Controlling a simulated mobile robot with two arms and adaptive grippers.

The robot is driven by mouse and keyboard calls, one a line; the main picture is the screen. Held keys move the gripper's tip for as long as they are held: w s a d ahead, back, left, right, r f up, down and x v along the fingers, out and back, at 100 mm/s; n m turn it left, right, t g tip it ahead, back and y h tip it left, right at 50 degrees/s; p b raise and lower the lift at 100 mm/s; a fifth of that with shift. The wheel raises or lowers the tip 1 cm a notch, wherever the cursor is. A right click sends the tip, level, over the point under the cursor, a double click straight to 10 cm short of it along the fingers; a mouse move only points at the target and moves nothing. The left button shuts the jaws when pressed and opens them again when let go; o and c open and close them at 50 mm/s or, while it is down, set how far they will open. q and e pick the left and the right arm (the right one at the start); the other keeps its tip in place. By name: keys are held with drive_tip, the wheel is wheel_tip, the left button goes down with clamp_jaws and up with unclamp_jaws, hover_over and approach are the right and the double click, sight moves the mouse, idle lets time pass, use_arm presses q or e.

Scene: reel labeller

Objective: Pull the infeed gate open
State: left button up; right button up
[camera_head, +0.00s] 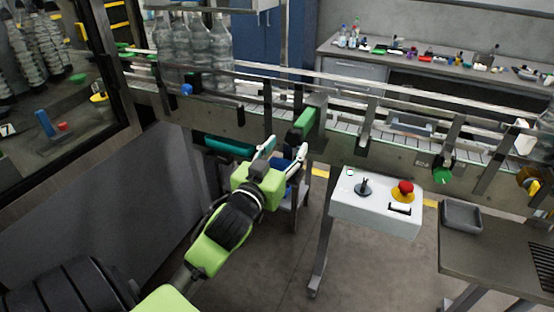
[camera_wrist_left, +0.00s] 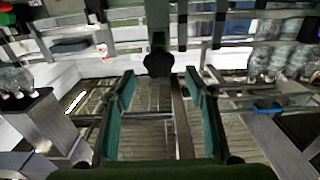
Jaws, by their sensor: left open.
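A green block (camera_head: 305,119) sits on a metal bracket at the near side of the conveyor (camera_head: 345,131); it looks like the infeed gate's handle, but I cannot be sure. My left gripper (camera_head: 284,151) is open, just below and in front of this block, with its fingers pointing at the conveyor. In the left wrist view the two teal-lined fingers stand apart with nothing gripped. A dark green post with a star-shaped knob (camera_wrist_left: 158,62) shows beyond and between the fingertips (camera_wrist_left: 160,78). I cannot tell whether anything touches. My right gripper is not in view.
Clear bottles (camera_head: 208,45) stand on the conveyor at the left. A white control box (camera_head: 378,208) with a red button (camera_head: 405,188) stands right of my gripper. A steel table (camera_head: 500,245) with a grey tray (camera_head: 461,216) is at the right.

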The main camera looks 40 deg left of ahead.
use_arm(q)
drive_tip(key=v, duration=0.6)
drive_tip(key=shift+w, duration=0.1)
idle(0.3)
wheel_tip(320, 180, down, 34)
drive_tip(key=d+m+g+h+b, duration=0.1)
drive_tip(key=m+g+h, duration=0.1)
drive_tip(key=g, duration=0.4)
drive_tip(key=s+d+f+g, duration=0.1)
drive_tip(key=s+d+f, duration=0.15)
drive_tip(key=f, duration=0.45)
drive_tip(key=s+d+f+m+g+h+b, duration=0.15)
drive_tip(key=s+f, duration=0.25)
drive_tip(key=f, duration=0.4)
drive_tip(key=s+d+f+n+g, duration=0.1)
drive_tip(key=s+f+g, duration=0.1)
drive_tip(key=s+f, duration=0.35)
drive_tip(key=s+d+f+m+g, duration=0.1)
drive_tip(key=s+d+f+g, duration=0.1)
drive_tip(key=s+f, duration=0.8)
drive_tip(key=s+d+f+m+g+b, duration=0.1)
drive_tip(key=s+d+f+g, duration=0.2)
drive_tip(key=s+f, duration=0.7)
drive_tip(key=s+g+h, duration=0.1)
drive_tip(key=s, duration=0.7)
drive_tip(key=shift+s+f+m, duration=0.25)
drive_tip(key=shift+s+m, duration=0.05)
drive_tip(key=shift+m, duration=0.05)
drive_tip(key=shift+d, duration=0.1)
